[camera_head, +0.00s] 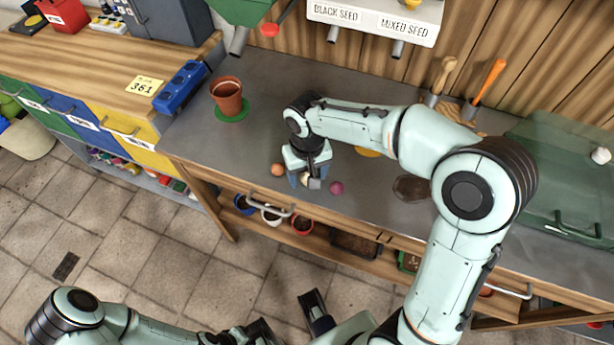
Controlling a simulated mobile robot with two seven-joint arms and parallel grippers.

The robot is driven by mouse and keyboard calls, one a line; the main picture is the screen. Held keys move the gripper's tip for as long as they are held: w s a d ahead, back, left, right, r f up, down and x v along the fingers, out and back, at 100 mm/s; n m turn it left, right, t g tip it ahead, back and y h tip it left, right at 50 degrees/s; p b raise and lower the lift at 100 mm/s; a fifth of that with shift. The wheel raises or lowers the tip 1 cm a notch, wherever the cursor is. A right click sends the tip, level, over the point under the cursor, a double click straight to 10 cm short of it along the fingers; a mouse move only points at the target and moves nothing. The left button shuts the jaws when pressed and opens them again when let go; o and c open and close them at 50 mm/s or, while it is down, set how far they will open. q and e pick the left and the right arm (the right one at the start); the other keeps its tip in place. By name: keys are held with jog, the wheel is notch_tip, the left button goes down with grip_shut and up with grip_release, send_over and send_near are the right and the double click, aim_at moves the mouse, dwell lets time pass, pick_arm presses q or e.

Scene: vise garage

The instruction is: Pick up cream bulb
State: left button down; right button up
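The cream bulb (304,179) is on the grey bench top, mostly hidden by my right gripper (305,182). The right gripper points down with its fingers on either side of the bulb. I cannot tell whether the fingers touch it. An orange bulb (278,170) lies just left of the gripper, and a purple bulb (336,187) lies just right of it. My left arm is low in front of the bench, with its hand end at the bottom edge of the view, partly cut off. I cannot tell how its fingers stand.
A terracotta pot (228,97) stands on a green disc (232,112) at the back left of the bench. A blue rack (181,88) is left of it. Seed dispensers (375,18) hang behind. A green transparent cover (560,175) is at the right. Small pots (302,225) sit on the shelf below.

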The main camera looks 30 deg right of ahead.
aim_at(307, 174)
jog(key=c, duration=1.1)
jog(key=shift+r, duration=0.1)
notch_tip(307, 174, up, 20)
jog(key=p, duration=0.4)
